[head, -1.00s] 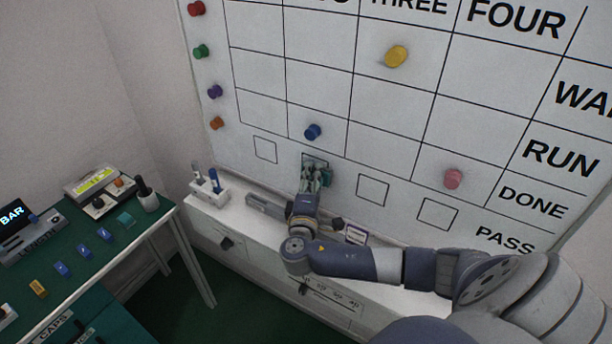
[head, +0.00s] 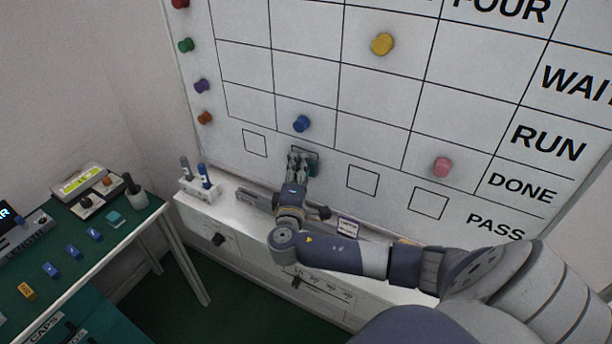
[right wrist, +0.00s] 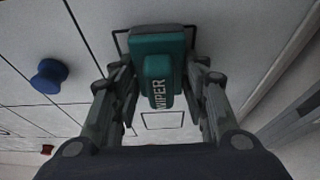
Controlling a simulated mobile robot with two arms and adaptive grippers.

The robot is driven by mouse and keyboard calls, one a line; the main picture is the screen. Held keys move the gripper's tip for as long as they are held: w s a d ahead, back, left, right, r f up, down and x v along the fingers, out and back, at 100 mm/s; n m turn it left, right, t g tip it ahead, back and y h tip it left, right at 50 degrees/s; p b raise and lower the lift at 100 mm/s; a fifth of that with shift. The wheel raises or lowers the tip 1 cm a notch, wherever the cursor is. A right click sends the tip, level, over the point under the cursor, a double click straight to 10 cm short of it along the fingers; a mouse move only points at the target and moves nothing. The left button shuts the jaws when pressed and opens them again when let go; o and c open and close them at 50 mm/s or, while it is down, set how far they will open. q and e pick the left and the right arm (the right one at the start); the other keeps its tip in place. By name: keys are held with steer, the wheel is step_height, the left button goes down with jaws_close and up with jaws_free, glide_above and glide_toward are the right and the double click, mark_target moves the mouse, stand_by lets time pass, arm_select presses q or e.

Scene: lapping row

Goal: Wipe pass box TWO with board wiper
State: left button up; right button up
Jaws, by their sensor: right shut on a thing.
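The board wiper (right wrist: 158,68) is a teal block lettered WIPER, held between the fingers of my right gripper (right wrist: 160,85). In the head view my right gripper (head: 301,158) is at the white board (head: 385,100), in the bottom row below the blue magnet (head: 301,123). The wiper is mostly hidden there behind the fingers. Pass box TWO (right wrist: 119,38) shows as a dark corner outline beside the wiper, which covers most of it. Whether the wiper presses on the board, I cannot tell. My left gripper is not in view.
Empty pass boxes lie left (head: 254,143) and right (head: 363,180) of my gripper. A ledge (head: 228,208) below the board carries a pen holder (head: 199,190). Yellow (head: 382,44) and pink (head: 442,167) magnets sit on the board. A green-topped table (head: 75,275) stands at left.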

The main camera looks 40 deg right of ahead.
mark_target(311, 169)
steer(key=shift+w+a+b, duration=0.3)
steer(key=shift+w+b, duration=0.15)
steer(key=shift+w, duration=0.3)
steer(key=shift+w+a+b, duration=0.25)
steer(key=shift+w+b, duration=0.2)
steer(key=shift+w, duration=0.3)
steer(key=shift+s+d+r+p, duration=0.1)
steer(key=shift+s+d+p, duration=0.2)
steer(key=shift+s, duration=0.3)
steer(key=shift+s+d+r+p, duration=0.1)
steer(key=shift+s+d+p, duration=0.1)
steer(key=shift+s+p, duration=0.35)
steer(key=shift+s+d+r+p, duration=0.1)
steer(key=shift+s+d+p, duration=0.15)
steer(key=shift+s, duration=0.45)
steer(key=shift+s+d+p, duration=0.15)
steer(key=shift+s+d, duration=0.15)
steer(key=shift+s, duration=0.35)
steer(key=shift+s+d+p, duration=0.15)
steer(key=shift+s+d, duration=0.1)
steer(key=shift+s, duration=0.35)
steer(key=shift+a, duration=0.1)
